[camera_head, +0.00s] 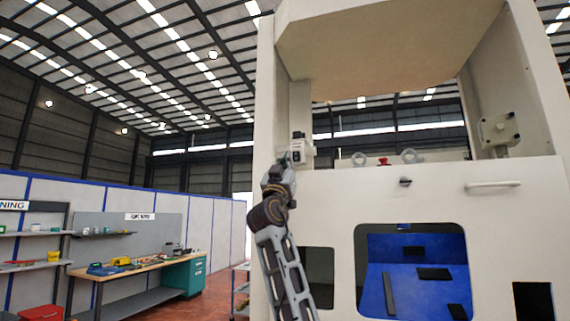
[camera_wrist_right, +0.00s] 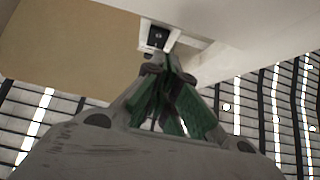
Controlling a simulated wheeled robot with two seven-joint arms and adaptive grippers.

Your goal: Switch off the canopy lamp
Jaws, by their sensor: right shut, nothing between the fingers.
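The canopy (camera_head: 375,45) is the beige hood at the top of the white dispenser. A small white switch box with a dark face (camera_head: 298,143) sits on the inner side of its left post. My right gripper (camera_head: 284,158) is raised at the box's lower left, fingers shut and empty. In the right wrist view, the shut fingertips (camera_wrist_right: 166,62) are close below the box (camera_wrist_right: 158,39); I cannot tell whether they touch it. The dark rocker on the box shows, but its position is too small to read. No lamp bulb is distinguishable. My left gripper is out of view.
A grey box (camera_head: 498,130) is on the right post. Rings and a red knob (camera_head: 384,161) stand on the ledge, with a handle (camera_head: 492,184) below. A blue-lined opening (camera_head: 440,260) is in the front. A workbench (camera_head: 130,268) stands far left.

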